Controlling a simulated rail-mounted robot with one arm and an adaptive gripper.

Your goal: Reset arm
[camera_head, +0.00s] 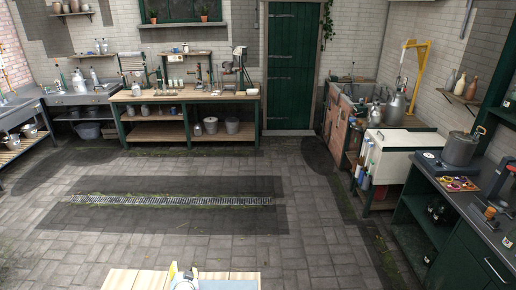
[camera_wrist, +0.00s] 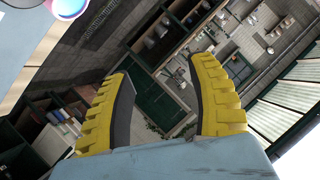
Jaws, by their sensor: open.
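My gripper (camera_wrist: 158,66) shows in the wrist view with its two yellow, dark-padded fingers spread apart. It is open, and nothing is between the fingers but the distant room. The wrist view is strongly tilted. In the head view, a small yellow and pale shape shows at the bottom edge over a wooden surface (camera_head: 120,279); I cannot tell whether it is part of my arm.
A round pink-and-blue-rimmed item (camera_wrist: 66,8) lies at the wrist view's top left. A workbench (camera_head: 185,96) stands at the back left, a green door (camera_head: 290,65) behind. A dark counter (camera_head: 440,178) with a pot (camera_head: 460,149) is at right. The paved floor (camera_head: 180,240) is clear.

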